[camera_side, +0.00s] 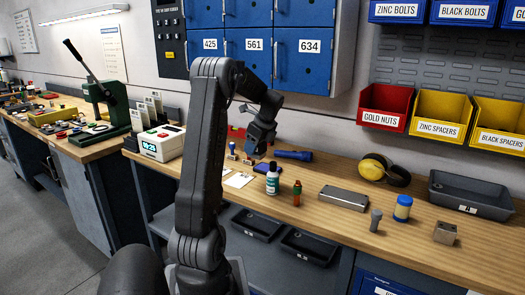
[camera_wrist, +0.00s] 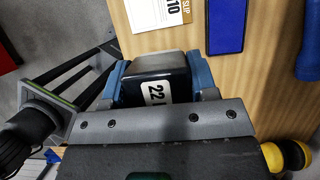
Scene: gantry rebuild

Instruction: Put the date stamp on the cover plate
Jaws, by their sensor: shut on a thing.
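My gripper (camera_side: 254,149) is over the back of the bench, left of the blue torch. In the wrist view my gripper (camera_wrist: 162,80) has its blue jaws shut on a dark block with a white label reading "22", which I take to be the date stamp (camera_wrist: 150,78). The stamp is hard to make out in the side view, and its underside is hidden. The cover plate looks to be the flat grey metal plate (camera_side: 344,198) on the middle of the bench, well to the right of my gripper. I cannot see it in the wrist view.
A blue pad (camera_wrist: 225,27) and a printed slip (camera_wrist: 166,12) lie near my gripper.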

